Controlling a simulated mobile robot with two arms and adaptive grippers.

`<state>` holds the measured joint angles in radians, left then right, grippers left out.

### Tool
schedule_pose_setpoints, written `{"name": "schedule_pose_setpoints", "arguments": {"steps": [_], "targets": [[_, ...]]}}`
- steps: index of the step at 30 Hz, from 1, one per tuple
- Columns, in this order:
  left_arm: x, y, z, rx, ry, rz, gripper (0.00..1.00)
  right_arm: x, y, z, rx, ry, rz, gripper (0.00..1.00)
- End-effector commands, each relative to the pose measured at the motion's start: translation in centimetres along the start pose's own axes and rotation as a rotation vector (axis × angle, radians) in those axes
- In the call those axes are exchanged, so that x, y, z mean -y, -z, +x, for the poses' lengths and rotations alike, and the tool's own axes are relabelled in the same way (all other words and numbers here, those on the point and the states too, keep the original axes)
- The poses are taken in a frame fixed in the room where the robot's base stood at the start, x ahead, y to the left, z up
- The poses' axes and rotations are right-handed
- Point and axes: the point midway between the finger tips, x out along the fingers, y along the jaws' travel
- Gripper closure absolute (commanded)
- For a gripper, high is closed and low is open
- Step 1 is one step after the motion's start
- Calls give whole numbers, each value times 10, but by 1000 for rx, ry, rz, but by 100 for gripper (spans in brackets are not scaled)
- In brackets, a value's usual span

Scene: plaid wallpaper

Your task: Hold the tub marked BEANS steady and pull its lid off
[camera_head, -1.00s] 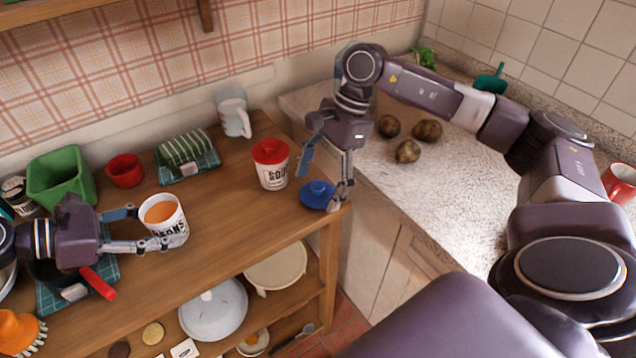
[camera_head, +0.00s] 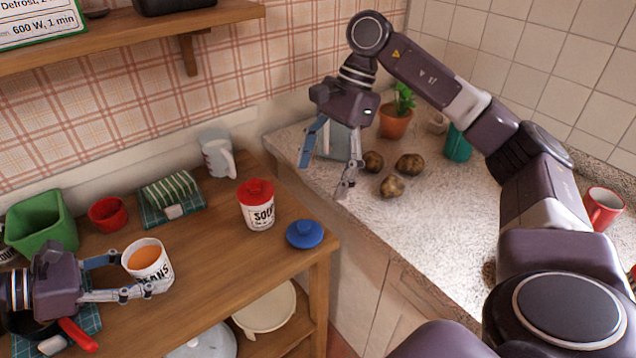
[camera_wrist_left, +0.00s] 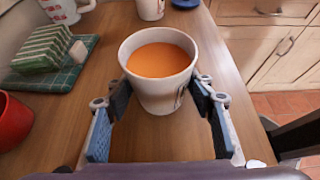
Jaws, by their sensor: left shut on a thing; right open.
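The white tub marked BEANS (camera_head: 148,266) stands upright and uncovered on the wooden table, with orange contents showing. It also shows in the left wrist view (camera_wrist_left: 162,86). My left gripper (camera_head: 140,275) is shut on this tub, one finger on each side. A blue lid with a knob (camera_head: 305,235) lies flat on the table near its right edge, apart from the tub.
A tub marked SOUP with a red lid (camera_head: 257,205) stands between the tub and the blue lid. Several potatoes (camera_head: 391,186) lie on the counter.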

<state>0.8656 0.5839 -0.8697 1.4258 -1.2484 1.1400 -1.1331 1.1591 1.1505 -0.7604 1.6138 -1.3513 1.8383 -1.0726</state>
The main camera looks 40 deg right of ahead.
Motion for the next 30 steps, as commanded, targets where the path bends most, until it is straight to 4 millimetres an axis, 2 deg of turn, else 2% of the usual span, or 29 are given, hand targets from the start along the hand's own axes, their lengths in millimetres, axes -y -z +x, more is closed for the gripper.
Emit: {"name": "schedule_pose_setpoints", "arguments": {"steps": [8,9,14,24,26,30], "targets": [[0,-1,0,1,0,0,65,0,0,0,0,0,0,23],[0,-1,0,1,0,0,48,0,0,0,0,0,0,23],[0,0,0,1,0,0,31,0,0,0,0,0,0,23],[0,0,-3,0,-1,0,30,0,0,0,0,0,0,23],[-1,0,-9,0,-2,0,30,0,0,0,0,0,0,23],[-1,0,-32,-2,-4,0,30,0,0,0,0,0,0,23]]}}
